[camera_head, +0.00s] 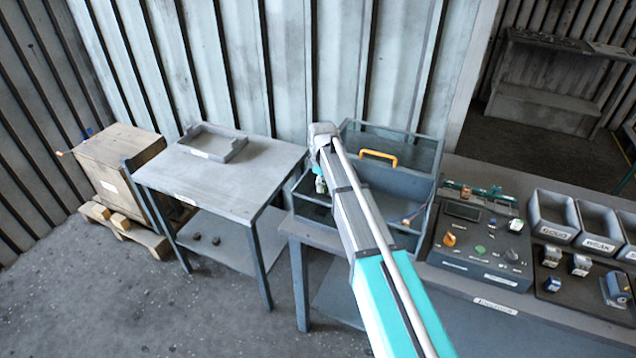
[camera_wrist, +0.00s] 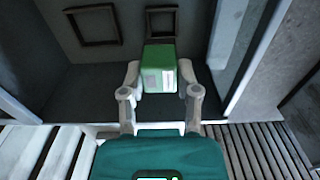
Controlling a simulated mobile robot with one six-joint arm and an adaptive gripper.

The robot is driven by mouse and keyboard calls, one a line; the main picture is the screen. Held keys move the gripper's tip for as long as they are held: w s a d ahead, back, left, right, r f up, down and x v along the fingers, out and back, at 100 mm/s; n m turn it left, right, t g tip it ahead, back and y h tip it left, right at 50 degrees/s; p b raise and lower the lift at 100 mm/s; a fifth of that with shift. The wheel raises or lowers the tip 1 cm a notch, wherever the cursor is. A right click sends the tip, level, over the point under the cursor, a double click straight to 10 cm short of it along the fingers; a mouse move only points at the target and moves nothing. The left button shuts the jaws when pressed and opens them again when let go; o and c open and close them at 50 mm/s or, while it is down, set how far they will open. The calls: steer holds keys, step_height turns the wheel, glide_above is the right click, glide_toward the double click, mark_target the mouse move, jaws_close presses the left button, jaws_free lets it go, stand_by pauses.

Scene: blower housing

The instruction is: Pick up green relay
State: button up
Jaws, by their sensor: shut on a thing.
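The green relay (camera_wrist: 160,68) is a small green block with a pale label on its face. It shows in the wrist view between the two fingers of my gripper (camera_wrist: 160,76), which is shut on it. Behind it is the dark grey inside of a compartment with two square frames (camera_wrist: 93,25). I cannot tell whether the relay touches the compartment floor. In the head view my gripper (camera_head: 320,186) is at the left part of the grey-blue toolbox (camera_head: 404,180), mostly behind my arm, and the relay cannot be made out.
The toolbox has an orange handle (camera_head: 379,157) and raised walls. Right of it are a control panel (camera_head: 480,245) and grey labelled bins (camera_head: 553,216). A side table (camera_head: 222,185) with a flat tray (camera_head: 213,143) stands left, mostly clear. A wooden crate (camera_head: 118,160) is farther left.

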mark_target(323, 183)
steer(key=shift+r+p, duration=0.65)
steer(key=shift+r, duration=0.35)
steer(key=shift+r, duration=0.1)
step_height(323, 183, up, 7)
steer(key=p, duration=0.7)
steer(key=shift+s, duration=0.15)
step_height(323, 183, down, 7)
steer(key=b, duration=0.7)
stand_by(0.4)
step_height(323, 183, up, 7)
steer(key=p, duration=0.7)
steer(key=shift+f+b, duration=0.95)
steer(key=shift+f, duration=0.1)
steer(key=shift+d, duration=0.1)
